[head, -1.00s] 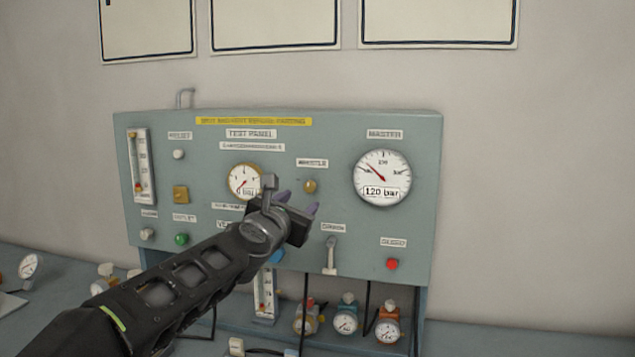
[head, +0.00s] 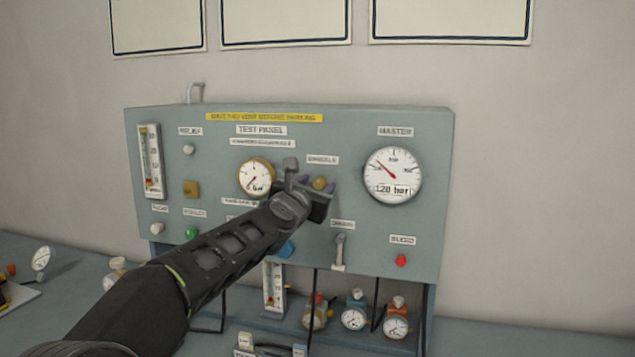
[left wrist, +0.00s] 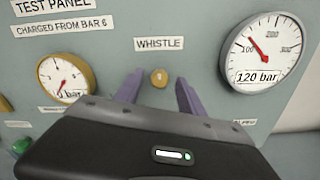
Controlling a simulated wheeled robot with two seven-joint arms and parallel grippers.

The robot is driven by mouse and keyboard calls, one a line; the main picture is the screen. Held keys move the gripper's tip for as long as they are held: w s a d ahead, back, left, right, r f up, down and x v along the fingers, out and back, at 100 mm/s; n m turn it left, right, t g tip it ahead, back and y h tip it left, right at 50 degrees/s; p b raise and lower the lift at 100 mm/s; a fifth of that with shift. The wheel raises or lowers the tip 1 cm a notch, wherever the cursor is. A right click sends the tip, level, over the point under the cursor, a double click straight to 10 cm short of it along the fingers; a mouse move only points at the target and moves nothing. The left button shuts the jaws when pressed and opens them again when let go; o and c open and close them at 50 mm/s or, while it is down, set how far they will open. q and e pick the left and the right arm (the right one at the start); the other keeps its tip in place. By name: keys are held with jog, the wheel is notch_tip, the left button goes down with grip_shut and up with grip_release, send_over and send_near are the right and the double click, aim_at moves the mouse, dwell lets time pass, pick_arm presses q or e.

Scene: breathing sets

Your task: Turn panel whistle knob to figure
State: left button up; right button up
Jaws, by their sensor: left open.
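The whistle knob (head: 319,183) is a small brass knob on the grey-green test panel (head: 340,125), under the whistle label (head: 322,160). In the left wrist view the knob (left wrist: 159,77) shows below the label (left wrist: 159,43). My left gripper (head: 318,187) is in front of the panel at the knob. Its two purple fingers (left wrist: 158,90) are apart, one on each side of the knob in the left wrist view, with nothing visibly held. I cannot tell whether they touch the knob. My right gripper is not in view.
The master gauge (head: 392,176) reads 120 bar, right of the knob. A smaller brass-rimmed gauge (head: 255,177) is to its left. A lever (head: 339,251) and a red button (head: 401,260) are below. Several small regulators (head: 354,315) stand under the panel.

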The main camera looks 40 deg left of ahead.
pick_arm(q)
jog(key=shift+w+a, duration=0.2)
jog(key=shift+w, duration=0.4)
grip_shut()
